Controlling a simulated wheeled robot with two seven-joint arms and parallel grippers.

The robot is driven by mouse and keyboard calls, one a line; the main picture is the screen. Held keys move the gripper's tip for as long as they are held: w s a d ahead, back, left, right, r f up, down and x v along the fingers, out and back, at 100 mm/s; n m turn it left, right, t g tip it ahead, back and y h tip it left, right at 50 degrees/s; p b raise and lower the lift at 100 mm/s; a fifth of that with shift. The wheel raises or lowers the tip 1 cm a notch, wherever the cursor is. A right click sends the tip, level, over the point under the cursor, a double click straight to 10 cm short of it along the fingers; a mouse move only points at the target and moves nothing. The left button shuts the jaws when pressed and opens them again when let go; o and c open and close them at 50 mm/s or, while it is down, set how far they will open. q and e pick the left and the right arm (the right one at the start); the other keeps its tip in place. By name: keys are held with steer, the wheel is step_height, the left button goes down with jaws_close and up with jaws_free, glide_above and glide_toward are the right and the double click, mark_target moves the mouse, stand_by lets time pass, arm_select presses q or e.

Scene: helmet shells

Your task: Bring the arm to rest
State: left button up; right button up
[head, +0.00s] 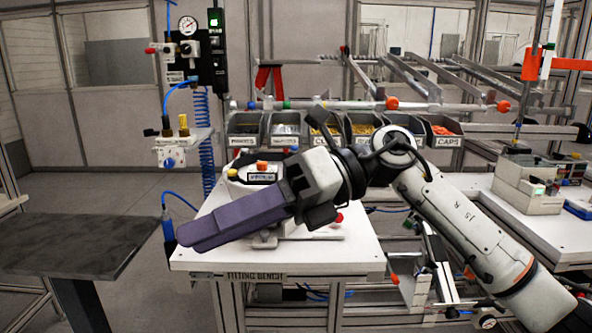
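My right arm comes in from the lower right and bends at a white and black elbow. It ends in my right gripper (192,238), which has long purple fingers pointing left and a little down. The fingers lie side by side with no gap showing between them, and nothing is seen held. The gripper is in front of the fitting bench (350,254), over its left part in the picture. I cannot tell its height above the bench top. My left arm and gripper are not in view.
A white device (262,172) with coloured buttons stands on the bench behind my gripper, partly hidden. Labelled parts bins (243,130) line the back. A dark table (75,245) stands at left, and a blue coiled hose (203,140) hangs behind. Grey boxes (527,190) stand on the right bench.

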steer(key=w+d+f+m+t+y, duration=0.3)
steer(key=w+d+f+m+t, duration=0.15)
steer(key=m+t, duration=0.6)
steer(key=w+d+f+m+t+y, duration=0.4)
steer(key=m+t, duration=0.3)
steer(key=m, duration=0.7)
steer(key=d+f+m+t+h, duration=0.35)
steer(key=f+m+h, duration=0.3)
steer(key=f, duration=0.25)
steer(key=d+f+m+t+h, duration=0.2)
steer(key=d+f+m+h, duration=0.25)
steer(key=f+m, duration=0.35)
steer(key=s+d+f+m+g+h, duration=0.2)
steer(key=s+d+f+h, duration=0.15)
steer(key=f, duration=0.55)
steer(key=s+d+f+m+g+h, duration=0.2)
steer(key=s+f, duration=0.3)
steer(key=f, duration=0.3)
steer(key=s+d+f+m+g+h, duration=0.1)
steer(key=s+d+f+m+g, duration=0.1)
steer(key=s+f, duration=0.4)
steer(key=s+d+f+m+g+h, duration=0.1)
steer(key=s+d+f+g, duration=0.1)
steer(key=s+f, duration=0.4)
steer(key=s+g, duration=0.1)
steer(key=s, duration=0.2)
steer(key=shift+s+m+g, duration=0.15)
steer(key=shift+m+g, duration=0.25)
